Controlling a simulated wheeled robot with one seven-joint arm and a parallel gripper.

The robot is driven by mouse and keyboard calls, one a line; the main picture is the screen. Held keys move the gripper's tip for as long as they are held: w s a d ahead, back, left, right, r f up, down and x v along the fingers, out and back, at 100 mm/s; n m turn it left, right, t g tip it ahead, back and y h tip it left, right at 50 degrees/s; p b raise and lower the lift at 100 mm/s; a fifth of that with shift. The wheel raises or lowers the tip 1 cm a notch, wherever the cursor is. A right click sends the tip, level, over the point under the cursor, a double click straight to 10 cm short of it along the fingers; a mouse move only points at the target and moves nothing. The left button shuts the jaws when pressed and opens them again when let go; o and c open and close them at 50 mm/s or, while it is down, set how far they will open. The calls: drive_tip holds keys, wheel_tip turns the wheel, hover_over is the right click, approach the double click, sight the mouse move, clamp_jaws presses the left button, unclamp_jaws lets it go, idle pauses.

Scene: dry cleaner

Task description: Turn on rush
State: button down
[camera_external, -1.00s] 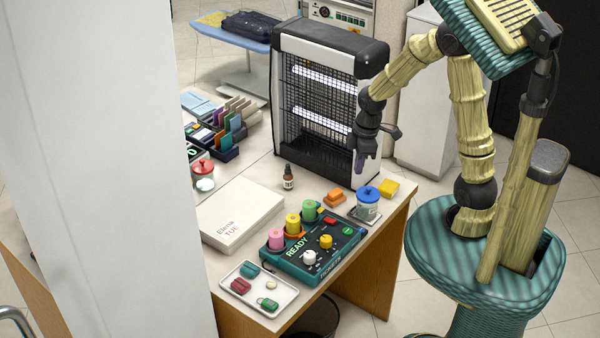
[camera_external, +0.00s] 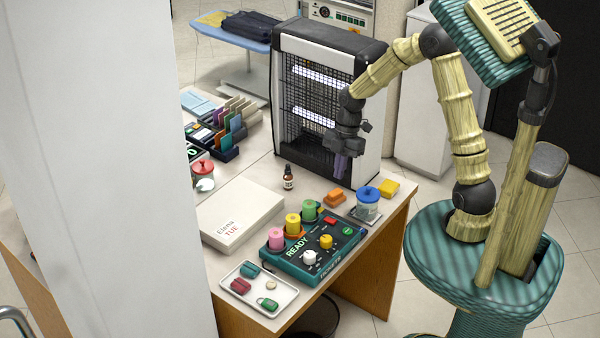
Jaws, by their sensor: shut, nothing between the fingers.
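A teal control box (camera_external: 284,262) with a "READY" display lies near the table's front edge. On its top are a white knob (camera_external: 310,258), a yellow knob (camera_external: 326,241), a red button (camera_external: 330,222) and a small green button (camera_external: 347,231). Pink (camera_external: 276,239), yellow (camera_external: 293,224) and green (camera_external: 309,210) cylinders stand along its back. I cannot read a "rush" label on any of them. My gripper (camera_external: 340,176) is shut and empty, pointing down in the air in front of the bug-zapper-like lamp unit, behind and above the box.
A white box marked "Elena TUE" (camera_external: 238,212) lies left. A tray (camera_external: 252,296) with several small items is in front. The lamp unit (camera_external: 318,95) stands behind.

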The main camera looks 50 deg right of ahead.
sight(334, 221)
drive_tip(key=shift+f, duration=0.1)
drive_tip(key=x, duration=0.8)
drive_tip(key=p+x, duration=0.1)
drive_tip(key=x, duration=0.3)
drive_tip(key=shift+s+d+f, duration=0.1)
drive_tip(key=shift+d+f, duration=0.2)
drive_tip(key=shift+f, duration=0.65)
drive_tip(key=shift+s+f+b, duration=0.15)
drive_tip(key=shift+f+b, duration=0.1)
drive_tip(key=shift+b, duration=0.05)
drive_tip(key=shift+w+r+p, duration=0.25)
drive_tip(key=shift+w+p, duration=0.05)
drive_tip(key=shift+w, duration=0.5)
